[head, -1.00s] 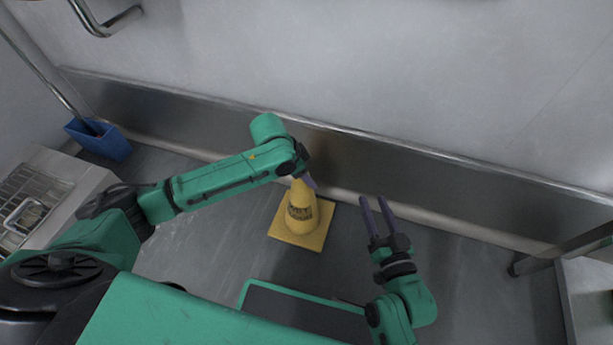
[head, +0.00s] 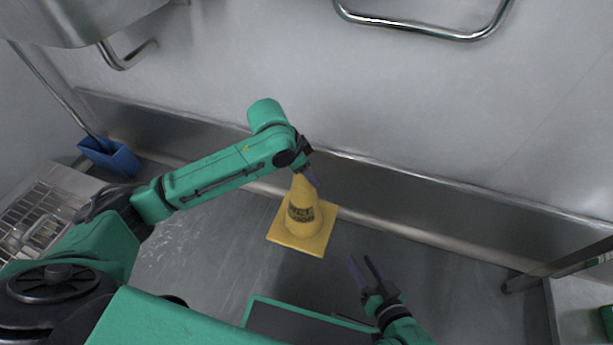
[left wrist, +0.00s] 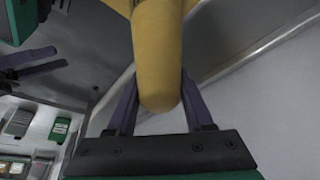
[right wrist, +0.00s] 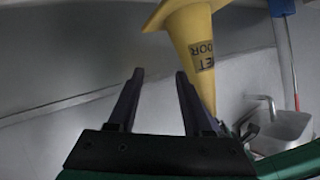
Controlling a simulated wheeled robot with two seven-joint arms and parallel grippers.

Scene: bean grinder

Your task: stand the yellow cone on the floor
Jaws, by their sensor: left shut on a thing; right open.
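The yellow cone (head: 303,212) is upright in the head view, its square base downward near the back wall. I cannot tell whether the base touches the floor (head: 215,250). My left gripper (head: 308,174) is shut on the cone's narrow top. In the left wrist view the cone (left wrist: 158,50) sits between its two fingers. My right gripper (head: 360,261) is open and empty, to the right of the cone and apart from it. The right wrist view shows the cone (right wrist: 192,45) beyond the right fingers, with dark lettering on its side.
A metal wall strip (head: 400,200) runs behind the cone. A table leg (head: 525,281) is at the right. The floor around the cone looks clear.

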